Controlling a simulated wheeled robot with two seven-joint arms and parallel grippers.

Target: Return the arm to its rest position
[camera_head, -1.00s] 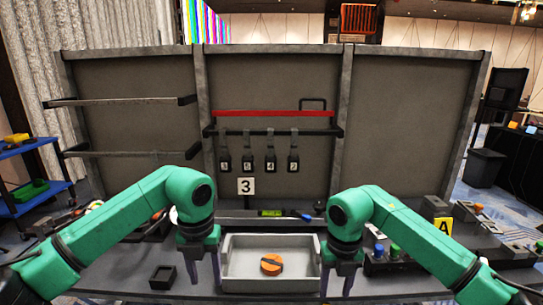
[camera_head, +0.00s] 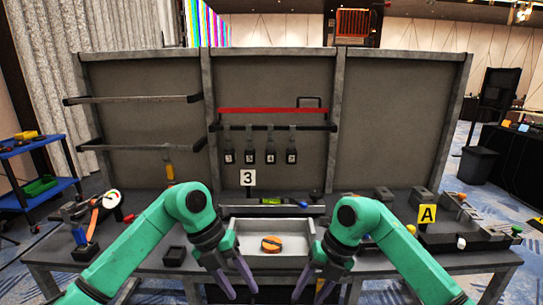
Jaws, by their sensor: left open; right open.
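My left arm is green, and its dark gripper (camera_head: 243,293) hangs open and empty in front of the bench, below the left part of the grey tray. My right arm is also green, and its gripper (camera_head: 308,298) hangs open and empty below the tray's right part. Both arms are bent, with their fingers pointing down. The grey tray (camera_head: 270,261) sits on the bench between the two wrists, and an orange round part (camera_head: 271,244) with a dark bar lies in it. Neither gripper touches the tray or the part, as far as I can see.
The bench (camera_head: 150,258) has a tall grey back panel (camera_head: 385,120). Several numbered black tags (camera_head: 250,156) hang from a rail. A gauge (camera_head: 110,199) stands at left, a yellow A sign (camera_head: 427,214) at right. A blue cart (camera_head: 30,146) is far left.

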